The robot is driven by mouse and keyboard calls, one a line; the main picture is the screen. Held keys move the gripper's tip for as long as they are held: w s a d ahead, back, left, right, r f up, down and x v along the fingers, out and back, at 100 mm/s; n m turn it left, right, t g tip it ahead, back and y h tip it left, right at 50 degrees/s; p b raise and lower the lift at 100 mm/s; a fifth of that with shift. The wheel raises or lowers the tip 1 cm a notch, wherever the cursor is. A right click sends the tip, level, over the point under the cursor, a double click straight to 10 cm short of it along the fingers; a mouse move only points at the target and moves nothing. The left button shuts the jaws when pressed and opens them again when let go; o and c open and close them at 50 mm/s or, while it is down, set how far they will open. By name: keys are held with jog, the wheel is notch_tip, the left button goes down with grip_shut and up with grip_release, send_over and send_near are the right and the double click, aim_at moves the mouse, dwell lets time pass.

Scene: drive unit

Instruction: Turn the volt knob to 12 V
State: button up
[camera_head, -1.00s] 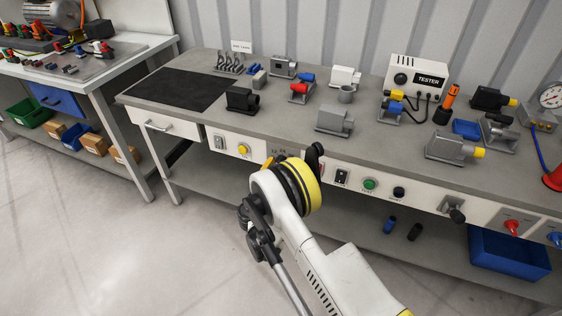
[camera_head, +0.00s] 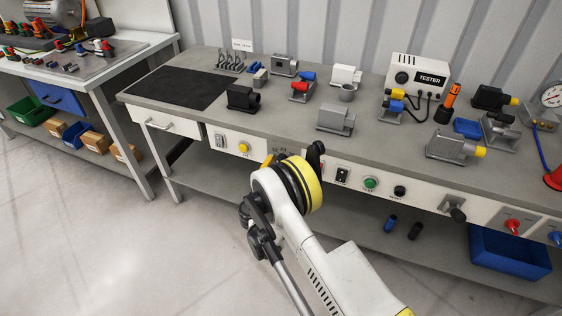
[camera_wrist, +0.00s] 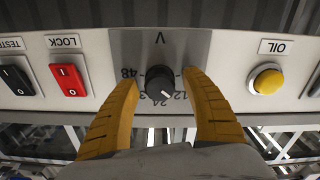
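The volt knob (camera_wrist: 159,82) is a round black dial on a grey plate marked V, seen upside down in the wrist view. A short white mark on it points to the lower right, roughly between 24 and 12; I cannot tell exactly. The number 48 stands to its left, and my right-hand finger partly covers the right side of the scale. My gripper (camera_wrist: 160,78) is open, with one yellow finger on each side of the knob and a gap on both sides. In the head view, my arm hides the knob, and only a yellow fingertip (camera_head: 268,160) shows.
Beside the knob are a red LOCK switch (camera_wrist: 68,80), a black TESTER switch (camera_wrist: 15,80) and a yellow OIL button (camera_wrist: 267,81). The grey bench top (camera_head: 290,125) above carries several motors and a tester box (camera_head: 420,72).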

aim_at(281, 158)
jog(key=shift+r, duration=0.1)
notch_tip(281, 158, up, 10)
jog(key=shift+f, duration=0.1)
dwell(0.3)
